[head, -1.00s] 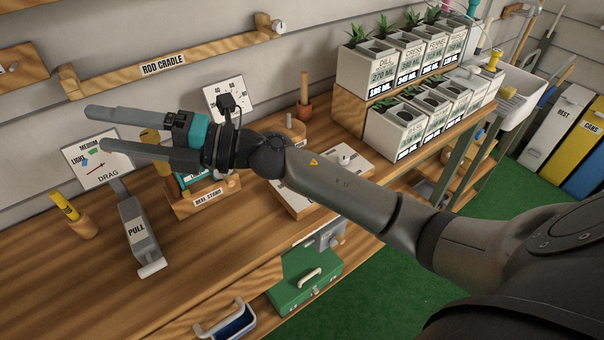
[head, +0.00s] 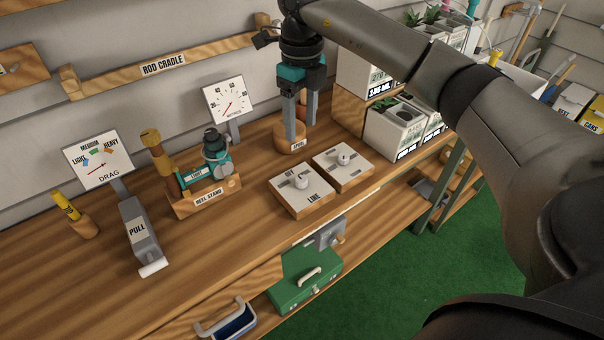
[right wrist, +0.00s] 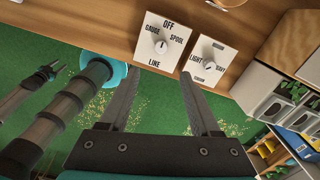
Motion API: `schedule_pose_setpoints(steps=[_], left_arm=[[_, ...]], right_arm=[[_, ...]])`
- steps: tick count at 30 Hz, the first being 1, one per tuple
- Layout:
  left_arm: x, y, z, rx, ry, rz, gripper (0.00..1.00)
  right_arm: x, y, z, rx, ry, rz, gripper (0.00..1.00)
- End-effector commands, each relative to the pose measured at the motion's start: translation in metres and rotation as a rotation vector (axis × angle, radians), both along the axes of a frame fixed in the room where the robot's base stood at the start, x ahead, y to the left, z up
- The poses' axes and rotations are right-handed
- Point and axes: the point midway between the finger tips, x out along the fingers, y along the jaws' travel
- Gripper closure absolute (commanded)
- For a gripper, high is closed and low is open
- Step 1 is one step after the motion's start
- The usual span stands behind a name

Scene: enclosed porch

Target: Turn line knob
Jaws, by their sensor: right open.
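The line knob (head: 301,181) is a light round knob on a square white-faced plate with a wooden base. The plate stands on the bench near its front edge. In the right wrist view the knob (right wrist: 161,47) sits among the words OFF, GAUGE, SPOOL and LINE, and its pointer is too small to read surely. My right gripper (head: 300,136) points down, open and empty, behind the plate and above it in the head view. In the right wrist view its fingertips (right wrist: 160,76) are apart, with the knob beyond them.
A second knob plate (head: 344,159) stands close on the right. The reel stand (head: 207,202), PULL handle (head: 140,232) and drag dial (head: 97,160) are to the left. A gauge (head: 227,100) is behind. Planters (head: 392,130) stand on the right. Bare bench lies in front.

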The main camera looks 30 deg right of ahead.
Motion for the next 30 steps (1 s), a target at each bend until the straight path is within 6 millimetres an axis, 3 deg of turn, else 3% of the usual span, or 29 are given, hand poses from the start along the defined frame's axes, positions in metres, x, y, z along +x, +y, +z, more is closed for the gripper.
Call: schedule_pose_setpoints(steps=[5,21,30], left_arm=[[-0.001,0.000,-0.001,0.000,0.001,0.000,0.50],[-0.002,0.000,-0.005,0.000,0.003,-0.001,0.50],[-0.002,-0.001,-0.006,-0.001,0.004,-0.001,0.50]], right_arm=[[-0.002,-0.003,-0.014,-0.012,0.010,-0.005,0.36],[-0.002,-0.002,-0.124,-0.007,0.009,-0.003,0.36],[-0.001,-0.002,-0.150,-0.007,0.005,-0.002,0.36]])
